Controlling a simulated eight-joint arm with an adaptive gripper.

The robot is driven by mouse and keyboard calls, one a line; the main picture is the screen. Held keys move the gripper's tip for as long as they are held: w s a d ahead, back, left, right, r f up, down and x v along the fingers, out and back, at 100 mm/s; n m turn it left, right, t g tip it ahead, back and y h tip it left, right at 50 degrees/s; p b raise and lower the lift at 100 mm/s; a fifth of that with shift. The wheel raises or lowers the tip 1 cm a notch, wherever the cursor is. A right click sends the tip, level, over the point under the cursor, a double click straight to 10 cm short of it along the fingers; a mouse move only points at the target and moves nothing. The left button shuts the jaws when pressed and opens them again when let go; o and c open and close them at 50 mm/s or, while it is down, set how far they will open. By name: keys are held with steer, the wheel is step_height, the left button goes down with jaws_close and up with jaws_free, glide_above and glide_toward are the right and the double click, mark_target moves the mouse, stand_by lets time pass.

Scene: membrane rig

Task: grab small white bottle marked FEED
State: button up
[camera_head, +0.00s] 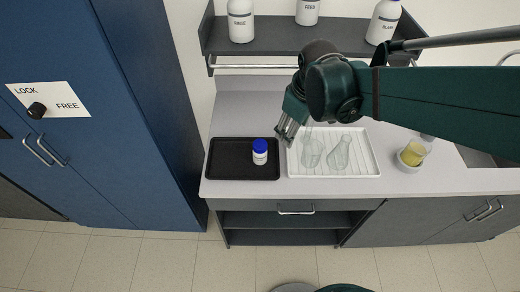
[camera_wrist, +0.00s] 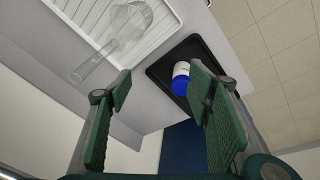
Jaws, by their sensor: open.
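A small white bottle with a blue cap (camera_head: 260,153) stands on the black tray (camera_head: 222,166); its label is too small to read. It also shows in the wrist view (camera_wrist: 181,69), partly hidden by the right finger. A larger white bottle marked FEED (camera_head: 307,12) stands on the shelf, its top cut off by the frame. My gripper (camera_head: 286,133) is open and empty, above and to the right of the small bottle, near the gap between the trays. In the wrist view its fingers (camera_wrist: 160,90) are spread wide, apart from the bottle.
A white ribbed tray (camera_head: 371,170) with clear glass flasks lies right of the black tray. The shelf (camera_head: 270,40) also holds white bottles at left (camera_head: 241,22) and right (camera_head: 383,22). A beaker of yellow liquid (camera_head: 413,154) stands further right. A blue cabinet (camera_head: 140,100) flanks the left.

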mark_target(260, 144)
steer(key=w+a+f+n+g+p, duration=0.1)
steer(key=a+f+n, duration=0.1)
steer(key=a, duration=0.1)
steer(key=w+a+f+n+p, duration=0.1)
steer(key=w+a+f+n, duration=0.1)
steer(key=a, duration=0.1)
steer(key=w+a+f+n+g+p, duration=0.1)
steer(key=a+f, duration=0.2)
steer(key=shift+w+a+n+g+h, duration=0.15)
steer(key=shift+w+n+g+h, duration=0.15)
steer(key=shift+n, duration=0.1)
steer(key=shift+a+f, duration=0.35)
steer(key=shift+a, duration=0.05)
steer(key=shift+f+n, duration=0.1)
steer(key=shift+n, duration=0.2)
steer(key=shift+f, duration=0.1)
steer(key=shift+a+f, duration=0.1)
steer(key=shift+f, duration=1.1)
steer(key=shift+f, duration=0.15)
steer(key=shift+a+f, duration=0.15)
steer(key=shift+f, duration=2.3)
steer(key=shift+c, duration=0.7)
